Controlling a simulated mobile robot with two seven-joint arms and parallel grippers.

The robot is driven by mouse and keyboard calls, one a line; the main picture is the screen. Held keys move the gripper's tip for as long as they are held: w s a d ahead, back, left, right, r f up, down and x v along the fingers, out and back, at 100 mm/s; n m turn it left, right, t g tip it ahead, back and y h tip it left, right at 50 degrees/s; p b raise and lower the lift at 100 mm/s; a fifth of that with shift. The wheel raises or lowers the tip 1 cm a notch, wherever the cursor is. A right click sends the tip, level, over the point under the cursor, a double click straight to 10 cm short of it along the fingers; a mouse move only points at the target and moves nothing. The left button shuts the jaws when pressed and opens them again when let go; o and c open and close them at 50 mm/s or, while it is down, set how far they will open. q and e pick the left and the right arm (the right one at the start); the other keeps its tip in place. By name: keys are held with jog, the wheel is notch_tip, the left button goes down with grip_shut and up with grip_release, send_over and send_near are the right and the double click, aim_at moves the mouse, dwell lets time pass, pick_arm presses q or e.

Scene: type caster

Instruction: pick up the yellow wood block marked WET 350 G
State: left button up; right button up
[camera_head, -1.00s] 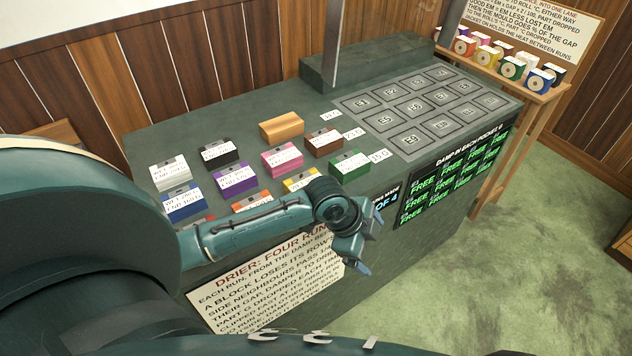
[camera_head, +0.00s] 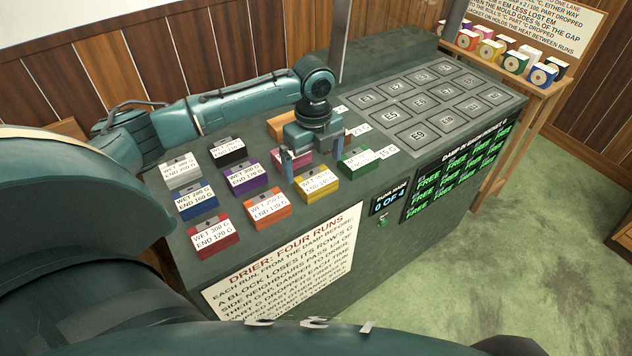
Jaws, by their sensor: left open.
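The yellow block (camera_head: 317,189) stands in the front row of blocks on the dark green counter, with a white label on top. The label starts with WET, but its figures are too small to read surely. My left gripper (camera_head: 315,164) is open, pointing down just behind and above the yellow block, with nothing seen between its fingers. One finger hangs near the pink block (camera_head: 291,158), the other near the green block (camera_head: 356,163). The gripper partly hides the pink block and the brown block behind. My right gripper is not in view.
An orange block (camera_head: 268,212) and a red block (camera_head: 213,238) stand left of the yellow one, with purple, blue, white and black blocks behind. A tan block (camera_head: 277,127) is partly hidden. The grey pocket grid (camera_head: 430,100) at right is empty. A side shelf (camera_head: 505,75) holds more coloured blocks.

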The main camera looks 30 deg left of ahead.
aim_at(316, 178)
pick_arm(q)
jog(key=f, duration=0.6)
jog(key=shift+w+f+p, duration=0.2)
jog(key=shift+w+p, duration=0.15)
jog(key=shift+p, duration=0.05)
jog(key=shift+c, duration=0.2)
jog(key=shift+r, duration=0.1)
jog(key=c, duration=1)
